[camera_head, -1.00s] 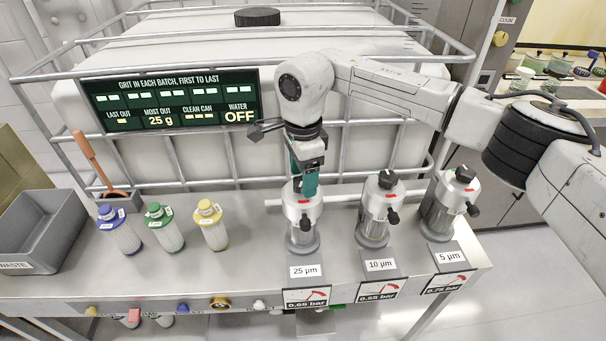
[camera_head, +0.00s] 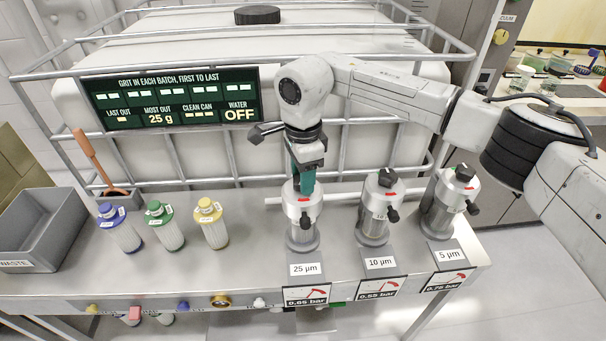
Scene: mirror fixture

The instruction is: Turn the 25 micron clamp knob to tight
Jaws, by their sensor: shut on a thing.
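The 25 micron housing (camera_head: 301,218) is a clear cylinder with a grey-white head, left of the two other housings, behind its "25 µm" label (camera_head: 304,269). My gripper (camera_head: 304,188) points down onto the top of that head, its green fingers shut on the clamp knob. The fingers hide the knob, so its angle cannot be read. A red mark (camera_head: 303,200) shows on the front of the head just below the fingers.
The 10 µm housing (camera_head: 380,208) and 5 µm housing (camera_head: 449,203) stand close on the right, with black top knobs. Blue-, green- and yellow-capped cartridges (camera_head: 211,224) stand left. A grey waste bin (camera_head: 42,240) is far left. The display (camera_head: 172,100) reads water OFF. A tank cage rail runs behind.

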